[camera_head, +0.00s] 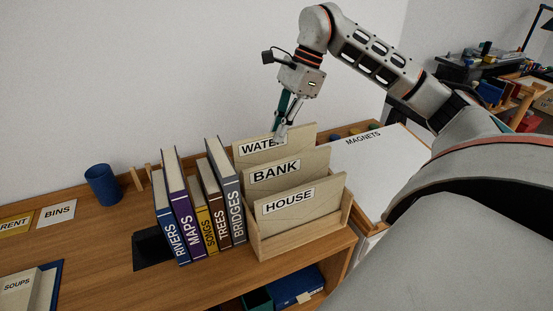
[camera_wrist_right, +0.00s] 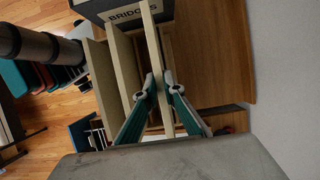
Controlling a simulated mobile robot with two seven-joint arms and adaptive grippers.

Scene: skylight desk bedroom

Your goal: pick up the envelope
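Three tan envelopes stand upright in a wooden holder (camera_head: 300,243) on the desk. They are labelled WATER (camera_head: 300,137), BANK (camera_head: 311,163) and HOUSE (camera_head: 318,198), from back to front. My right gripper (camera_head: 279,137) points down at the top edge of the WATER envelope, the rearmost. In the right wrist view my right gripper (camera_wrist_right: 160,82) has its fingertips close on both faces of that envelope (camera_wrist_right: 152,45), which still stands in the holder. My left gripper is not in view.
A row of upright books (camera_head: 200,215) stands just left of the holder. A blue cup (camera_head: 102,185) stands farther left near the wall. A white board labelled MAGNETS (camera_head: 375,165) lies to the right, beneath my right arm.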

